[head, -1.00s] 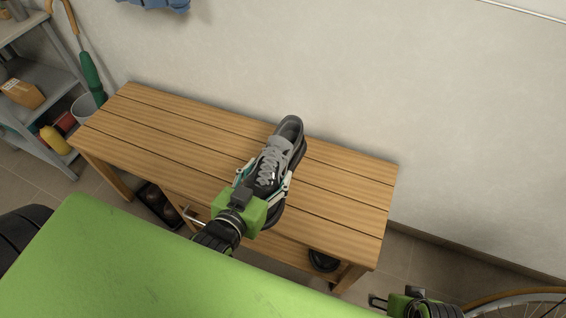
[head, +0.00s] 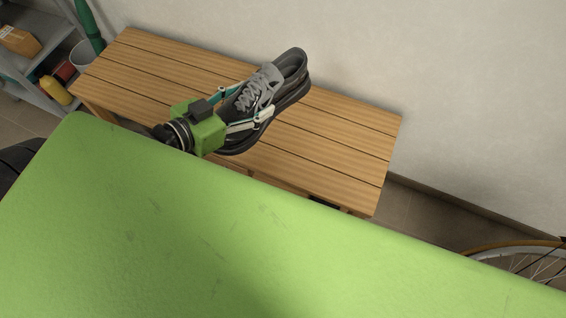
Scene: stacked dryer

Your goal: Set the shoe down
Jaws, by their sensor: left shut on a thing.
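A grey and black lace-up shoe (head: 284,80) shows in the head view, over the wooden slatted bench (head: 340,141). My left gripper (head: 246,108) is shut on the shoe, with a finger along each side of it. The shoe's heel end points up and right in the picture, away from my gripper. I cannot tell whether its sole touches the bench. The gripper body hides part of the toe end. My right gripper does not show.
A grey shelf (head: 30,70) with a box and a yellow bottle stands at the left. A white bucket (head: 86,56) is beside the bench. A bicycle wheel (head: 520,262) is at the lower right. The bench's right half is clear.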

